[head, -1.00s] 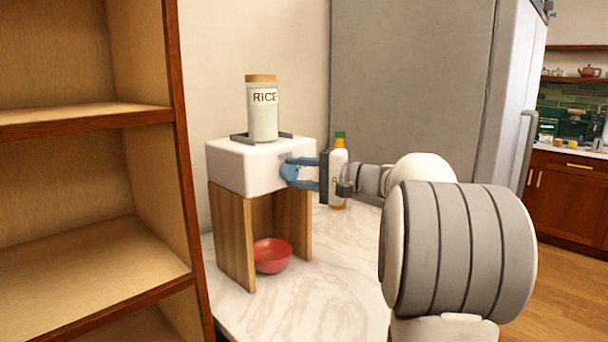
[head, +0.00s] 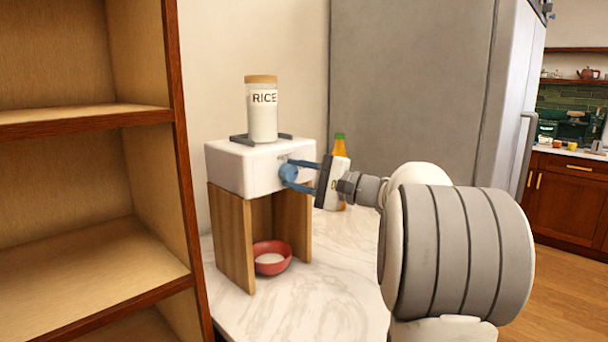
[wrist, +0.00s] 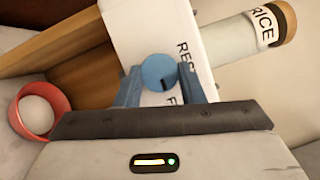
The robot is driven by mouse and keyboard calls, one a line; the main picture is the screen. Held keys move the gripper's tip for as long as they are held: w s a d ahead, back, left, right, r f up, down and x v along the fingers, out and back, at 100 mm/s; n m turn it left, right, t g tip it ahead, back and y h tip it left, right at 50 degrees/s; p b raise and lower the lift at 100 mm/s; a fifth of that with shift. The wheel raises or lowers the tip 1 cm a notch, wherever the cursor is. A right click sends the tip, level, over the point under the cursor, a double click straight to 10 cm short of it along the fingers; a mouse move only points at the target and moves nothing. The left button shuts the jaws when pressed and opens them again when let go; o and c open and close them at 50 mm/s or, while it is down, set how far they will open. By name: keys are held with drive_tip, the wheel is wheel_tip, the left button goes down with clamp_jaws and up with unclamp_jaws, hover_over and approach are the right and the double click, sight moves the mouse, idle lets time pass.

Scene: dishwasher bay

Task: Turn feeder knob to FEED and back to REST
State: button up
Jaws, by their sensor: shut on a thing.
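The feeder is a white box (head: 240,168) on wooden side panels, with a blue round knob (wrist: 157,70) on its front. My gripper (head: 300,175) is shut on the knob, one blue finger on each side; in the wrist view the gripper (wrist: 165,84) is seen rolled against the box. The knob's dark mark is at its lower right, near a label beginning with F; a label beginning RES is to the right. Both labels are partly hidden. A jar marked RICE (head: 263,110) stands on top. The red bowl (head: 286,263) under the box holds white contents.
A wooden shelf unit (head: 180,200) stands close on the left. An orange bottle with a green cap (head: 340,145) is behind my gripper. A grey fridge (head: 410,90) is behind at the right. The marble counter (head: 330,270) is clear in front.

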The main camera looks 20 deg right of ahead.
drive_tip(key=o, duration=1)
drive_tip(key=v, duration=0.7)
drive_tip(key=shift+s+d, duration=0.25)
drive_tip(key=shift+d, duration=0.05)
